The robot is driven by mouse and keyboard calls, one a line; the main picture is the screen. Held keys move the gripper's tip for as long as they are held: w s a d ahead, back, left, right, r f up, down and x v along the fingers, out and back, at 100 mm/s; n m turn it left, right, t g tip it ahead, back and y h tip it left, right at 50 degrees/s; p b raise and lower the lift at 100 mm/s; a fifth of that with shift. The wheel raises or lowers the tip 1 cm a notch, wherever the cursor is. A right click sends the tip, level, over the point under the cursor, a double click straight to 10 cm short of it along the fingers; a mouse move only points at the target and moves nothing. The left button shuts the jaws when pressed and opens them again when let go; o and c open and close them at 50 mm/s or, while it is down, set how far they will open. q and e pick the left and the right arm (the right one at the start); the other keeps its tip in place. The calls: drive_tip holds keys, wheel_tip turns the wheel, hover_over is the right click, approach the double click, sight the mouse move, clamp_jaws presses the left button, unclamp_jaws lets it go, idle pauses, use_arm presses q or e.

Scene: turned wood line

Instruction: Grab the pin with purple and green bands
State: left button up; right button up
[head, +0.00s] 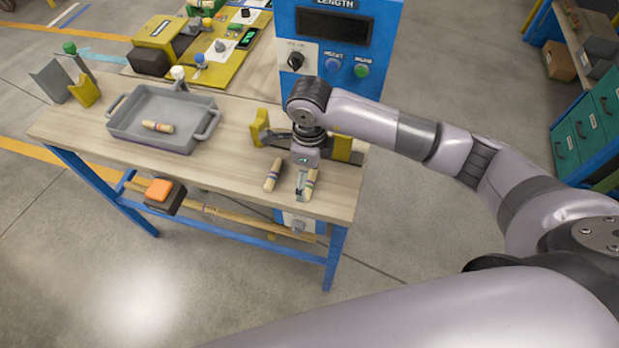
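My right gripper (302,188) points down over the front right of the wooden table. A light wooden pin (311,183) is right at its fingers; its bands look greenish and purple but are small. The fingers partly cover this pin, and I cannot tell whether they are closed on it. A second banded pin (272,175) lies on the table just left of the gripper, apart from it; its band colours are hard to read. A third banded pin (158,126) lies in the grey tray (120,127). My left gripper is not in view.
The wooden table (225,185) has bare room between tray and gripper. Yellow brackets (259,128) stand behind the gripper, before a blue machine (334,38) with knobs. Grey and yellow V-shaped holders (84,92) stand at the left end. Teal drawers (590,125) stand at far right.

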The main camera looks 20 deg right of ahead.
sight(310, 184)
drive_tip(key=shift+f, duration=1.25)
drive_tip(key=shift+c, duration=0.5)
drive_tip(key=c, duration=0.9)
drive_tip(key=shift+o, duration=0.2)
drive_tip(key=shift+r, duration=0.15)
